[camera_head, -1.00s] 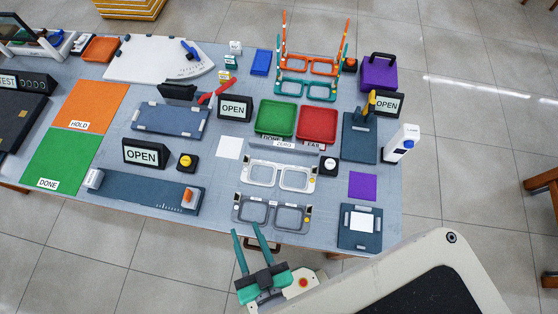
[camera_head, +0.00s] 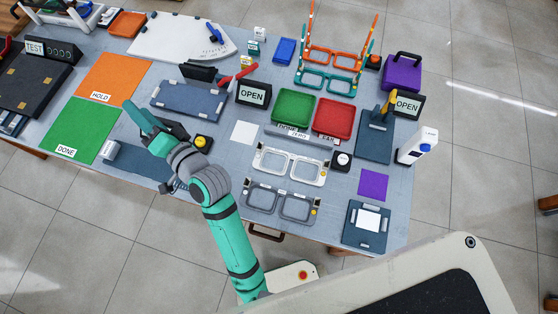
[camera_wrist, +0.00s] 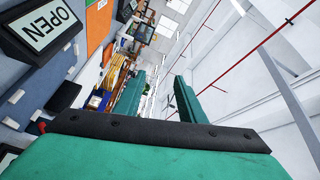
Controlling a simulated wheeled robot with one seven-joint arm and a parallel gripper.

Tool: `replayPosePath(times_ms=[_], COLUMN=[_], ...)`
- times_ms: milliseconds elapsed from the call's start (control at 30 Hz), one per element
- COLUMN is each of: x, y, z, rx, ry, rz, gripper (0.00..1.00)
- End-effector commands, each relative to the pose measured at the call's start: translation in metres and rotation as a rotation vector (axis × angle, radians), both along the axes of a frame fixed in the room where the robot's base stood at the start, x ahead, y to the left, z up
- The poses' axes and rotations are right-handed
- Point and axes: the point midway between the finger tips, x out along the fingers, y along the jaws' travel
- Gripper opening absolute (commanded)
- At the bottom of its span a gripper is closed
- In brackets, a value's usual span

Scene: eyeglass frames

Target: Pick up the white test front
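The white test front (camera_head: 290,165), a white frame with two lens openings, lies on the table right of centre in the head view. A similar grey front (camera_head: 281,204) lies just in front of it. My gripper (camera_head: 140,117) is raised over the left part of the table, well left of the white front and not touching it. In the wrist view, the two teal fingers of my gripper (camera_wrist: 160,80) are apart with nothing between them. The white front is not seen in the wrist view, which looks out across the room.
Green (camera_head: 293,106) and red (camera_head: 334,117) trays stand behind the white front. A black-and-yellow button box (camera_head: 202,143) and an OPEN sign (camera_head: 254,93) stand between my gripper and the fronts. A purple square (camera_head: 373,184) and a dark pad (camera_head: 366,240) lie to the right.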

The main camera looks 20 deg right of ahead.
Motion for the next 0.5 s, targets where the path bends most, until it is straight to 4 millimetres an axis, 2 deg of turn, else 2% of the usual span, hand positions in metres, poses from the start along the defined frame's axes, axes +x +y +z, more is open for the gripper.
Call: replayPosePath(times_ms=[33, 200, 367, 500], x=[0.008, 0.020, 0.022, 0.019], y=[0.005, 0.027, 0.040, 0.040], z=[0.013, 0.036, 0.042, 0.032], rx=[0.001, -0.014, -0.078, -0.168], ry=[-0.004, 0.040, 0.117, 0.219], rz=[0.043, 0.197, 0.323, 0.411], gripper=[0.36, 0.36, 0.36, 0.36])
